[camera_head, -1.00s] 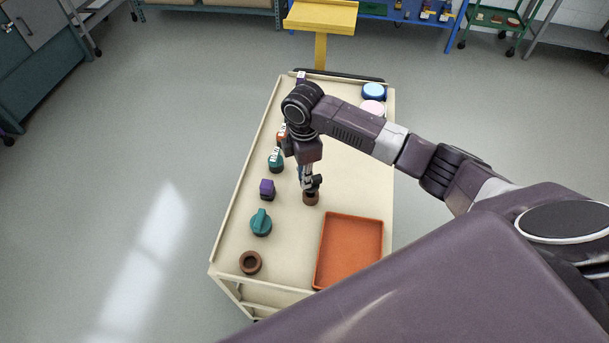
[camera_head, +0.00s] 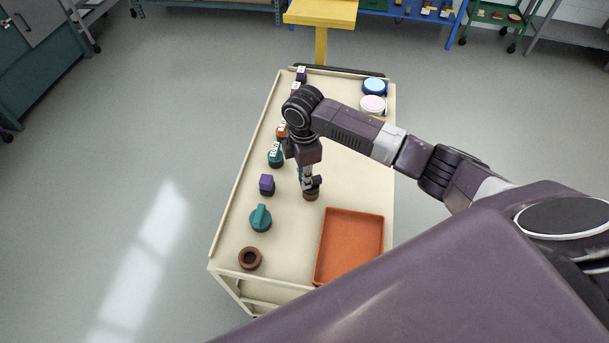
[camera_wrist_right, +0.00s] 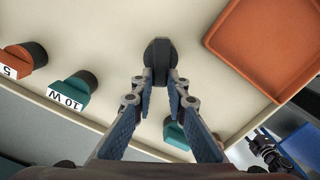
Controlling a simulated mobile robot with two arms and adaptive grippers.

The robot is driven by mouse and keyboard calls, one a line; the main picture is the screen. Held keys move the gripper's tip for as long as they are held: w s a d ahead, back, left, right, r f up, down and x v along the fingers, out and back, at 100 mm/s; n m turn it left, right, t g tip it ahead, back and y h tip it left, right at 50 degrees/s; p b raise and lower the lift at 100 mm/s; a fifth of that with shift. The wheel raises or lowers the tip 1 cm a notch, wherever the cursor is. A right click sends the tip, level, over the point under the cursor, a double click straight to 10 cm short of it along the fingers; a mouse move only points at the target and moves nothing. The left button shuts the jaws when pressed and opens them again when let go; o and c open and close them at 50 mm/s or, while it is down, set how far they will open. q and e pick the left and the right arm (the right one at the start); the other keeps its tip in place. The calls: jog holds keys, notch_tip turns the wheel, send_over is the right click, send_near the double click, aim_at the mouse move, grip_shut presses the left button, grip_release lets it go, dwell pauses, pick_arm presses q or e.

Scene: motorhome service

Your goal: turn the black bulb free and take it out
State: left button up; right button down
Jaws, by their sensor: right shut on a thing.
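The black bulb (camera_wrist_right: 160,52) shows in the right wrist view, at the far end of my right gripper's fingers. My right gripper (camera_head: 311,185) is shut on it and points down at the cart. I cannot tell how far the bulb is seated in the socket. In the right wrist view the fingertips (camera_wrist_right: 160,82) close in on the bulb from both sides. My left gripper is not in view.
The cream cart (camera_head: 285,262) carries an orange tray (camera_head: 350,212) right of the gripper. Along its left side stand an empty brown ring (camera_head: 250,258), a teal knob (camera_head: 261,218), a purple block (camera_head: 267,184) and labelled pieces.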

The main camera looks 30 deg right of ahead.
jog(key=shift+f, duration=0.6)
jog(key=c, duration=1.8)
grip_release()
jog(key=shift+r, duration=0.2)
notch_tip(320, 180, up, 12)
jog(key=shift+f, duration=0.15)
